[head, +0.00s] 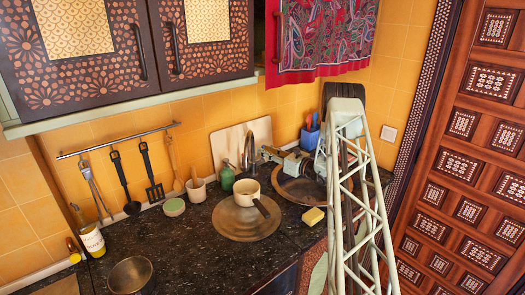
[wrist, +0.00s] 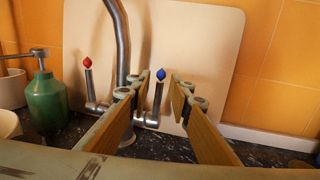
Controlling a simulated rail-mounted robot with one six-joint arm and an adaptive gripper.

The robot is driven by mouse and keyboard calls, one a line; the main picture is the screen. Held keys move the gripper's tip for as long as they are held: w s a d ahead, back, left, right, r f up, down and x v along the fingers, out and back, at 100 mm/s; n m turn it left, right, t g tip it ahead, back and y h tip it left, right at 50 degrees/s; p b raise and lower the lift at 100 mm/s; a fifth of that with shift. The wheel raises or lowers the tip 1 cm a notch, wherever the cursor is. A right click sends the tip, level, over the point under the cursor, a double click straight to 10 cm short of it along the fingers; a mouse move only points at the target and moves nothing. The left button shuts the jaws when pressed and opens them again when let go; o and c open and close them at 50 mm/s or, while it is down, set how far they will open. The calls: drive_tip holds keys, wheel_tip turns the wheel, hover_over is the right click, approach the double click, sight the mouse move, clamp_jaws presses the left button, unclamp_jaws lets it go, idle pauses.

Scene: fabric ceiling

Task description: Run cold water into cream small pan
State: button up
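The cream small pan (head: 246,191) stands upright in the round brown basin (head: 238,224), its dark handle pointing to the lower right. The metal tap (head: 248,148) rises behind it; I cannot tell whether the spout is over the pan. In the wrist view the tap (wrist: 124,42) has a red-tipped lever (wrist: 87,76) on the left and a blue-tipped lever (wrist: 158,92) on the right. My gripper (wrist: 161,88) is open, with the blue-tipped lever showing between its fingertips, no clear contact. It also shows beside the tap in the head view (head: 267,152). No running water is visible.
A green soap bottle (wrist: 49,105) stands left of the tap. A cutting board (wrist: 220,50) leans on the wall behind it. A yellow sponge (head: 313,216) lies right of the pan.

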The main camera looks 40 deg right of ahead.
drive_tip(key=shift+w+a, duration=0.15)
drive_tip(key=shift+w, duration=0.65)
clamp_jaws()
